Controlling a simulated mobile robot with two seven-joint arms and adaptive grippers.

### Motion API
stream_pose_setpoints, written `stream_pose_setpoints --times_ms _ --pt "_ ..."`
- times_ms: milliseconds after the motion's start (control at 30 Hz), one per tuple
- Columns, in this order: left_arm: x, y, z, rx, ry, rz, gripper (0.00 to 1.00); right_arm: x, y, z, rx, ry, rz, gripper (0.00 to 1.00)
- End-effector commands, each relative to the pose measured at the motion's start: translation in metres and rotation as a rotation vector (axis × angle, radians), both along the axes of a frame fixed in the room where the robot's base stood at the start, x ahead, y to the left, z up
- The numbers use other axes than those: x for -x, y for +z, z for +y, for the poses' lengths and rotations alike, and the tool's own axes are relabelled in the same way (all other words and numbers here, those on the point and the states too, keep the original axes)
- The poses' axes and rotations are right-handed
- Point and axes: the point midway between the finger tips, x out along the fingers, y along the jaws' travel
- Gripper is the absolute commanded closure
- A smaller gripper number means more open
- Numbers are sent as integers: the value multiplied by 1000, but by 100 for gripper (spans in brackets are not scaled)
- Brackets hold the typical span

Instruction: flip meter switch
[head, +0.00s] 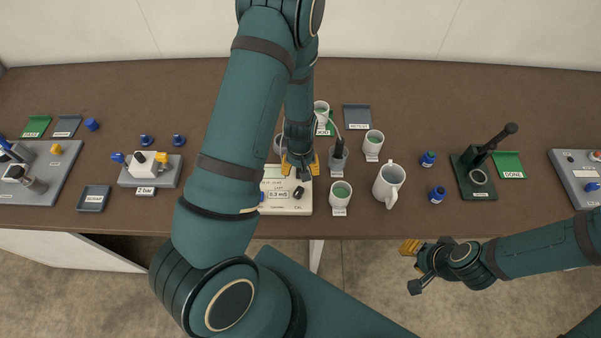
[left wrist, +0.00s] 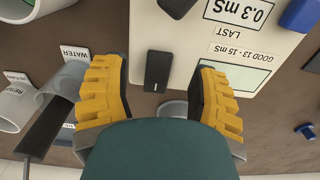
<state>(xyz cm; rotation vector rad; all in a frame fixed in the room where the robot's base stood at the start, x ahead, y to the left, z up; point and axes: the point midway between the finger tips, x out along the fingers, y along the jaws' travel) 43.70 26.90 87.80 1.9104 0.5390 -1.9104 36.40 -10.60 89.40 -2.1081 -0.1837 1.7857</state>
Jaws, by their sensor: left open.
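The meter (head: 274,208) is a cream box near the table's front edge, with a display reading 0.3 mS. Its black switch (head: 298,192) is on the right part of its face. In the left wrist view the switch (left wrist: 158,71) is a small upright black block on the meter (left wrist: 194,40). My left gripper (head: 300,168) is open above the meter's far edge. In the left wrist view its yellow fingers (left wrist: 160,88) stand either side of the switch, with gaps to it. My right gripper (head: 412,266) hangs off the table's front edge, seemingly empty; its jaw opening is unclear.
A grey cup with a dark probe (head: 338,157) stands close right of my left gripper. White cups (head: 340,195) and a jug (head: 388,184) are right of the meter. Table left of my arm is partly clear.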

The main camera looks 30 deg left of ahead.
Motion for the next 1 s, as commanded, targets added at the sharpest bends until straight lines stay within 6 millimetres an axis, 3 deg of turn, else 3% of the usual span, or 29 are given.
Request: stream_pose_setpoints --times_ms 200,567,733,1000 --pt "0 -20 0 0 0 0 40 0 -2 0 1 0 0 66" --pt "0 -22 0 0 0 -1 42 0 -2 0 1 0 0 66" --pt "0 -22 0 0 0 -1 100 0 -2 0 1 0 0 66" --pt "0 -23 0 3 0 4 100 0 -2 0 0 0 0 66"
